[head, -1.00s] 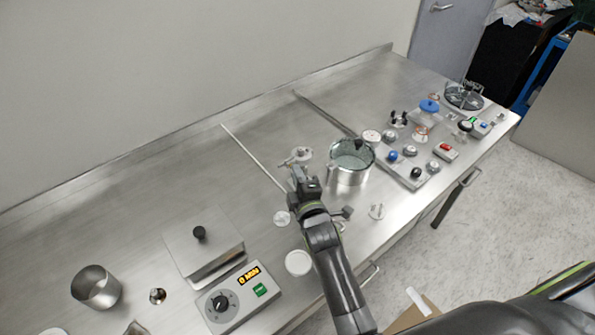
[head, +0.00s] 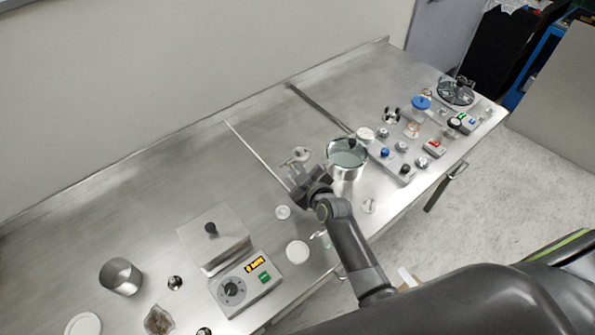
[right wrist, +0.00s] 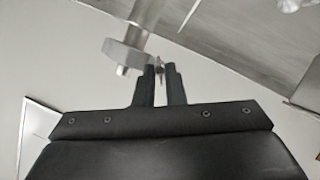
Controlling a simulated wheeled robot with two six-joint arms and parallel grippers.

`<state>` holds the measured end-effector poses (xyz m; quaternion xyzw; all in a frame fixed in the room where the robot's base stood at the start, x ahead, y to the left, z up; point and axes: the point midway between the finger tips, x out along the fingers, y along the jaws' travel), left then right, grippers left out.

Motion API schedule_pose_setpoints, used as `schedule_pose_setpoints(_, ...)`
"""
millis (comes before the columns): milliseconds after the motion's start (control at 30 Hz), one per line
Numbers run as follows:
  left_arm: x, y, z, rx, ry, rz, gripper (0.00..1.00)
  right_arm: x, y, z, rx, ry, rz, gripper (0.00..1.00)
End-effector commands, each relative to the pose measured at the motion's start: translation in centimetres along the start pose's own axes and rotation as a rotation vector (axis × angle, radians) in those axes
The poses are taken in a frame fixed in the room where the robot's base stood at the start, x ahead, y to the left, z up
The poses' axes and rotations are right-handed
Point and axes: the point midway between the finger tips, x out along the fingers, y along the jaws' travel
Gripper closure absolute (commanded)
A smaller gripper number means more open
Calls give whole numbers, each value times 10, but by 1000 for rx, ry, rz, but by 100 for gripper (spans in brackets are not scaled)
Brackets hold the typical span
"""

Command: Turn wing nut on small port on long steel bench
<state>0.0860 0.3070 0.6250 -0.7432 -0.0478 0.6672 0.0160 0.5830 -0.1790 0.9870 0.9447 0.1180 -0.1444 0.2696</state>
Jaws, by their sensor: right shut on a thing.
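The small port (head: 299,156) is a pale metal fitting on the steel bench, left of the round glass-topped chamber (head: 347,158). My right gripper (head: 303,179) is just in front of it and hides part of it. In the right wrist view a grey clamp-like piece (right wrist: 123,54) sits across a metal tube (right wrist: 146,20). The right fingertips (right wrist: 160,72) are shut on a thin metal piece beside the clamp, which looks like the wing nut (right wrist: 159,68). Most of the nut is hidden between the fingers. My left gripper is not in view.
The long steel bench (head: 150,185) carries a control box (head: 245,285), a square lidded plate (head: 214,238) and a metal cup (head: 121,277) at the left. A panel of knobs (head: 395,160) stands right of the chamber. White discs lie near the front edge. The back middle is bare.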

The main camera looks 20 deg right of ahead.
Motion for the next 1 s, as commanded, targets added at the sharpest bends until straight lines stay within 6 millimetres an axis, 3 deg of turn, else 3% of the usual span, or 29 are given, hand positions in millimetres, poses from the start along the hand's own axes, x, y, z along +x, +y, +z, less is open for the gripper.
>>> schedule_pose_setpoints(500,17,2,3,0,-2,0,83,1,3,2,326,0,-135,100)
schedule_pose_setpoints(1000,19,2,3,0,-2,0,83,0,3,2,394,-2,-164,100)
